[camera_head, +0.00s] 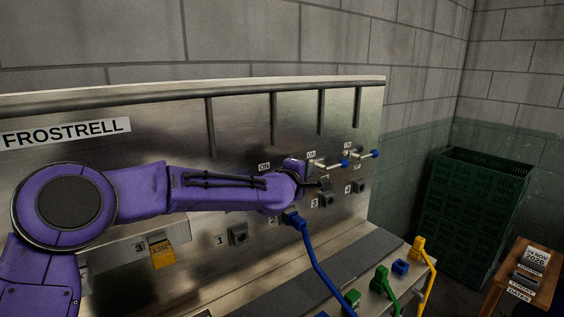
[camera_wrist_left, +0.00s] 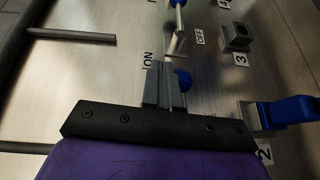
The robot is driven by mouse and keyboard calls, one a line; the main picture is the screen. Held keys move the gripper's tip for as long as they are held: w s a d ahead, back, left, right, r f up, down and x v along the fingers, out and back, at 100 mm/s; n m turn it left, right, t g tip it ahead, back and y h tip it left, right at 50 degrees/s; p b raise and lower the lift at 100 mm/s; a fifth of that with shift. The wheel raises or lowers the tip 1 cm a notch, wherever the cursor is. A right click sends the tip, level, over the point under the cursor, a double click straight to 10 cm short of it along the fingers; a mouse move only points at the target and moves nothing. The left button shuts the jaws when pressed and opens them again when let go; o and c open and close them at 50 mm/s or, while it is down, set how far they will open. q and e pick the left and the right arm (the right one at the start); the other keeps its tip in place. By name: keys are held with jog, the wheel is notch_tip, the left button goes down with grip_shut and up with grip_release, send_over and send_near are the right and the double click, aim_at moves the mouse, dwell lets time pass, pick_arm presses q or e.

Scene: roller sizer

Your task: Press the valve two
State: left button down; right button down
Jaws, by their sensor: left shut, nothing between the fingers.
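A steel panel (camera_head: 140,150) carries a row of valves above numbered sockets. My left gripper (camera_head: 318,185) is in front of the panel, above socket two, which has a blue plug (camera_head: 292,217) in it. Valve two is hidden behind my wrist in the head view. In the left wrist view, a blue knob (camera_wrist_left: 183,80), in line with the number 2 label (camera_wrist_left: 264,153), shows right beside the closed fingers (camera_wrist_left: 164,88); its lever is mostly covered, and I cannot tell whether they touch. My left gripper is shut and empty.
Two more valves, with blue knobs (camera_head: 345,164) (camera_head: 375,153), stick out to the right. Below are free sockets, a yellow tag (camera_head: 162,251), and blue, green and yellow hoses. A green crate (camera_head: 480,210) and wooden stand (camera_head: 525,280) are at right.

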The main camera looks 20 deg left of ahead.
dwell(0.3)
pick_arm(q)
jog(key=s+d+r+p, duration=0.1)
jog(key=s+d+r, duration=0.1)
jog(key=s+r, duration=0.6)
notch_tip(320, 180, up, 3)
jog(key=shift+r, duration=0.1)
